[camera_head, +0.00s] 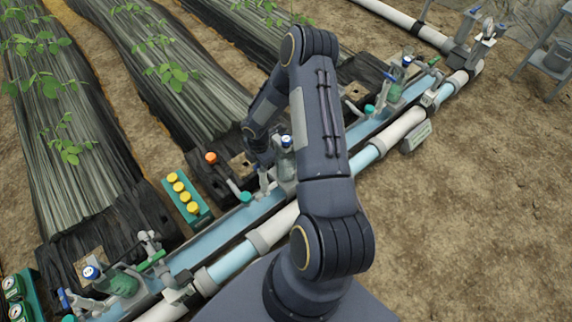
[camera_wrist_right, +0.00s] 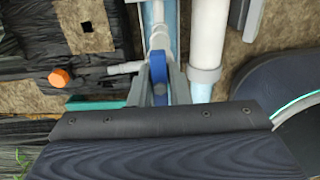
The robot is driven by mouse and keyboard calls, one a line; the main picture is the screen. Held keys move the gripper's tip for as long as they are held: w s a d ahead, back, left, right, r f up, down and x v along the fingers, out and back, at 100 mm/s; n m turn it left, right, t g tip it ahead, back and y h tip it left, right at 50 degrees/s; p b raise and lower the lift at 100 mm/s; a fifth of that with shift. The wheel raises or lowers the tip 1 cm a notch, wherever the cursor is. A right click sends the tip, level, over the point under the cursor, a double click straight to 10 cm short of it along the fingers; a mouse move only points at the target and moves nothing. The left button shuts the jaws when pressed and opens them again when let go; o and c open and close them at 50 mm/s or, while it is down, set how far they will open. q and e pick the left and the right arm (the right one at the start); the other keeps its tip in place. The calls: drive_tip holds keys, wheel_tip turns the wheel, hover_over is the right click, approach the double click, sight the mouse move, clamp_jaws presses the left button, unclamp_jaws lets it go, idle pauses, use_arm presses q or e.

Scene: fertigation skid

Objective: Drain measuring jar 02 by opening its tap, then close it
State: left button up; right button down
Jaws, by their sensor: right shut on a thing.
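Measuring jar 02 (camera_head: 286,168), a clear jar with a blue-and-white top, stands on the pipe line at the middle of the head view, partly hidden behind my right arm. Its label is too small to read. My right gripper (camera_head: 264,180) is down beside the jar, on its left. In the right wrist view, the grey fingers of my right gripper (camera_wrist_right: 160,85) are shut on a blue tap handle (camera_wrist_right: 157,68), one finger on each side. The handle lies lengthwise along the pipe in that view. The liquid level in the jar cannot be made out. My left gripper is not in view.
Similar jars stand at the lower left (camera_head: 122,284) and upper right (camera_head: 393,90). An orange knob (camera_head: 211,157) and a green block with yellow caps (camera_head: 188,200) are left of the gripper. A white pipe (camera_head: 400,128) runs along the front. Bare soil lies at right.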

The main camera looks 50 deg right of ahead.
drive_tip(key=m+b, duration=0.1)
drive_tip(key=m, duration=0.4)
drive_tip(key=m+b, duration=0.1)
drive_tip(key=m, duration=0.1)
drive_tip(key=shift+a+f+b, duration=0.1)
drive_tip(key=shift+f+b, duration=0.15)
drive_tip(key=shift+b, duration=0.1)
drive_tip(key=m, duration=0.2)
drive_tip(key=shift+m+b, duration=0.35)
drive_tip(key=shift+m, duration=0.05)
drive_tip(key=m+b, duration=0.1)
drive_tip(key=m, duration=0.4)
drive_tip(key=shift+r, duration=0.1)
drive_tip(key=m, duration=0.3)
drive_tip(key=shift+r+m, duration=0.1)
drive_tip(key=shift+m, duration=0.2)
drive_tip(key=c, duration=1.3)
unclamp_jaws()
drive_tip(key=shift+r, duration=0.15)
wheel_tip(320, 180, up, 10)
drive_tip(key=p, duration=0.7)
